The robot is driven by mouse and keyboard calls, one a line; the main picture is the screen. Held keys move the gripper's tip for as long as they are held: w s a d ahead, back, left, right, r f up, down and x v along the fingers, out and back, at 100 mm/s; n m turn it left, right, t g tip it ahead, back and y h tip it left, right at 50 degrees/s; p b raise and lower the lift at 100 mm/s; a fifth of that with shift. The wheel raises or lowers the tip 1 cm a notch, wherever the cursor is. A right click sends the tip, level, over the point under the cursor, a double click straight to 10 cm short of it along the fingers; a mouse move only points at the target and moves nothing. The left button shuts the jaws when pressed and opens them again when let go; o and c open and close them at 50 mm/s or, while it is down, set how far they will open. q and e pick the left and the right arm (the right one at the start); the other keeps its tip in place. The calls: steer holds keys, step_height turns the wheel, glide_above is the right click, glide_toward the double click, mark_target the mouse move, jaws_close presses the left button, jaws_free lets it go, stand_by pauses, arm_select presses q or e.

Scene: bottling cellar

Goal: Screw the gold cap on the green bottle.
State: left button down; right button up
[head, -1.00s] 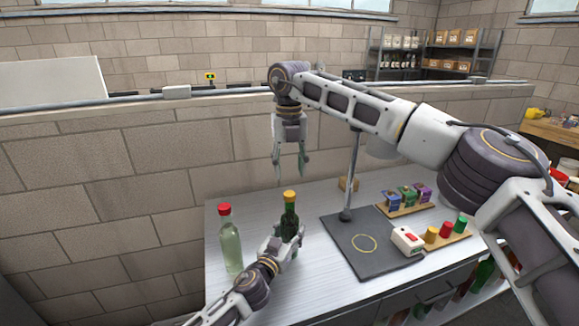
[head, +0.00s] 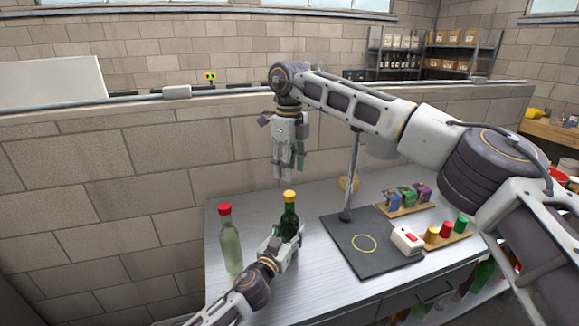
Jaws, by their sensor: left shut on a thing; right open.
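The green bottle (head: 289,221) stands upright on the metal table, with the gold cap (head: 289,195) sitting on its mouth. I cannot tell how tightly the cap sits. My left gripper (head: 286,243) is shut around the bottle's body and hides its lower part. My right gripper (head: 288,174) is open and empty, pointing down above the cap with a small gap between them.
A pale bottle with a red cap (head: 229,240) stands left of the green one. To the right are a dark mat (head: 350,240) with a post, a white box with a red button (head: 407,240), a cap rack (head: 455,238) and small boxes (head: 408,196).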

mark_target(290, 193)
steer(key=n, duration=0.6)
stand_by(0.4)
steer(key=shift+f, duration=0.1)
steer(key=shift+f, duration=3.9)
jaws_close()
steer(key=shift+o, duration=0.5)
jaws_free()
steer(key=shift+r, duration=0.1)
